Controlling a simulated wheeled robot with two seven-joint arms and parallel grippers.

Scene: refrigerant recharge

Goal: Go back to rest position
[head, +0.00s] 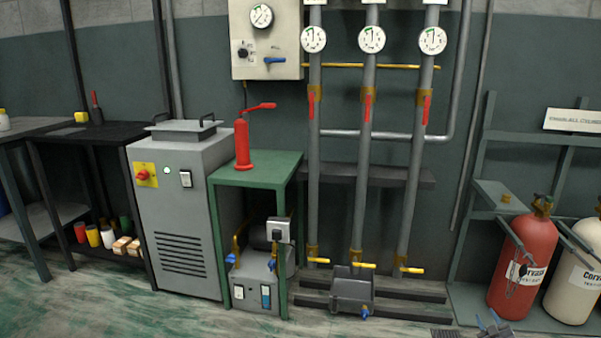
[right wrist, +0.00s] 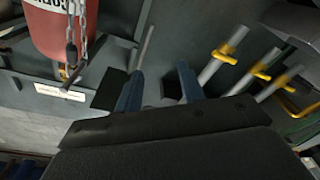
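My right gripper (head: 489,322) shows at the bottom edge of the head view, low and in front of the red cylinder. In the right wrist view its two blue fingers (right wrist: 158,88) stand apart with nothing between them. My left gripper is in neither view. The red cylinder (head: 524,258) stands upright in a rack at the right, with a chain across it. It also shows at the upper left of the right wrist view (right wrist: 62,28), apart from the fingers.
A cream cylinder (head: 575,275) stands beside the red one. Grey pipes with gauges (head: 372,39) and yellow-handled valves (head: 362,265) line the wall. A green stand (head: 258,172) carries a red hand pump (head: 242,143). A grey cabinet (head: 180,215) stands left. Open floor lies in front.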

